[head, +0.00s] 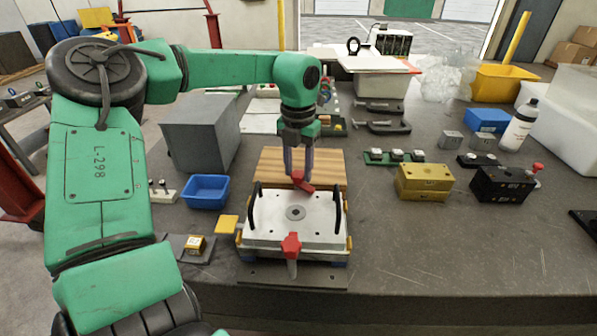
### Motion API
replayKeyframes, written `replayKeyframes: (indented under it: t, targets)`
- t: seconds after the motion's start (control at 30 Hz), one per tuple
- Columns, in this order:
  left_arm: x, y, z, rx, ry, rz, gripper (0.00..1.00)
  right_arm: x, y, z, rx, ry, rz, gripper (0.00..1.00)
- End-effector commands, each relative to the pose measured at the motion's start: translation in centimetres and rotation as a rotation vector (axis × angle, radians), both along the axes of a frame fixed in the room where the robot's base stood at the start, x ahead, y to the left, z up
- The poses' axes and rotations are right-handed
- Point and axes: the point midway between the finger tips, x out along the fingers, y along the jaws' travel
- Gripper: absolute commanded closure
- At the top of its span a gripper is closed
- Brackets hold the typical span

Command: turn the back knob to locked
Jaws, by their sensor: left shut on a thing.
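The mould base (262,226) is a pale metal plate with a round hole in its middle and a black handle on each side, on the near part of the table. The back knob (304,187) is red and sits at its far edge. My left gripper (300,179) points down from above and is shut on the back knob, its fingers hiding part of it. The knob appears turned at a slant, but its exact angle is hard to read. The red front knob (291,244) stands at the near edge. My right gripper is not in view.
A wooden board (330,165) lies behind the mould base. A grey block (200,135) and a blue bin (206,190) stand to its left. A yellow block (423,183) and a black block (502,184) stand to the right. The near right tabletop is clear.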

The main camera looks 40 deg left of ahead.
Motion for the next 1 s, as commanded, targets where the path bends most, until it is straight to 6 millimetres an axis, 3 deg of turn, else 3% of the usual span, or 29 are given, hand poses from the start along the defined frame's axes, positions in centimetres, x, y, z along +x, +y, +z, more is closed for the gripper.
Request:
replayKeyframes:
  t: [0.7, 1.0]
  targets:
    - [0.14, 0.03, 0.28, 0.002, -0.007, -0.668, 1.0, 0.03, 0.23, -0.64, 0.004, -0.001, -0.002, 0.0]
    - [0.17, 0.04, 0.31, 0.002, -0.006, -0.875, 1.0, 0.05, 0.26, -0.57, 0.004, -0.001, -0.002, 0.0]
